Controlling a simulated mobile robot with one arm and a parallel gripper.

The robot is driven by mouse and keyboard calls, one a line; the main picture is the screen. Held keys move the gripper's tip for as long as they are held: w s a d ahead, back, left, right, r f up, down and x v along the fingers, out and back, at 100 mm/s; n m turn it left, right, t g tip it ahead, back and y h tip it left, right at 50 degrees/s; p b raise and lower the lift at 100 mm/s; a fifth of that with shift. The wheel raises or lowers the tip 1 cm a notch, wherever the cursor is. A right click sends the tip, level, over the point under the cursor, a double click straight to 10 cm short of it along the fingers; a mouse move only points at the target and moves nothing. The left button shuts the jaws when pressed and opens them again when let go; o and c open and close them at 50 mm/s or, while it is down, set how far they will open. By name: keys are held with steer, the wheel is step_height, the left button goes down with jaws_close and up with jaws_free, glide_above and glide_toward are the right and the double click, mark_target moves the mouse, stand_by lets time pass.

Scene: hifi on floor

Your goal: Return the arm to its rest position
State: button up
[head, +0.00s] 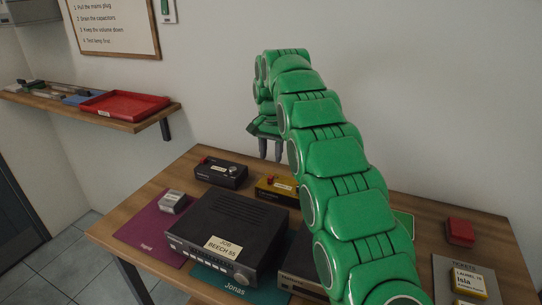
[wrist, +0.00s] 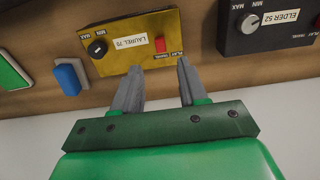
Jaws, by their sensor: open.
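My green segmented arm rises from the lower right in the head view and bends over at the top, with my gripper (head: 270,149) hanging down above the back of the wooden table (head: 420,205). In the wrist view my gripper (wrist: 160,78) shows two grey fingers spread apart with nothing between them. A yellow box (wrist: 135,42) labelled LAUREL 75, with a black knob and a red switch, lies beyond the fingertips. The same yellow box (head: 275,188) is partly hidden by my arm in the head view. I cannot tell whether the fingers touch it.
A black box (head: 221,173) with a knob and a large black hi-fi unit (head: 228,237) labelled BEECH 55 stand on the table. Another unit (head: 302,262) is partly behind my arm. A red block (head: 459,232) sits at right. A wall shelf (head: 140,123) holds a red tray (head: 124,104).

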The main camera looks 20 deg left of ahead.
stand_by(0.3)
steer(key=s+d+r, duration=0.2)
steer(key=d+r, duration=0.1)
steer(key=d, duration=0.5)
steer(key=s+d+r, duration=0.1)
steer(key=d+r, duration=0.2)
steer(key=d, duration=0.5)
steer(key=s+d+r, duration=0.2)
steer(key=s+d, duration=0.9)
steer(key=d, duration=0.5)
steer(key=s+d+f, duration=0.3)
steer(key=s+d, duration=0.1)
steer(key=s, duration=0.6)
steer(key=s+d+f+g, duration=0.1)
steer(key=s+d, duration=0.4)
steer(key=s, duration=0.5)
steer(key=s+d+f, duration=0.4)
steer(key=s+d, duration=0.1)
steer(key=s, duration=0.6)
steer(key=shift+d+f+g, duration=0.2)
steer(key=shift+f+g, duration=0.15)
steer(key=shift+g, duration=0.05)
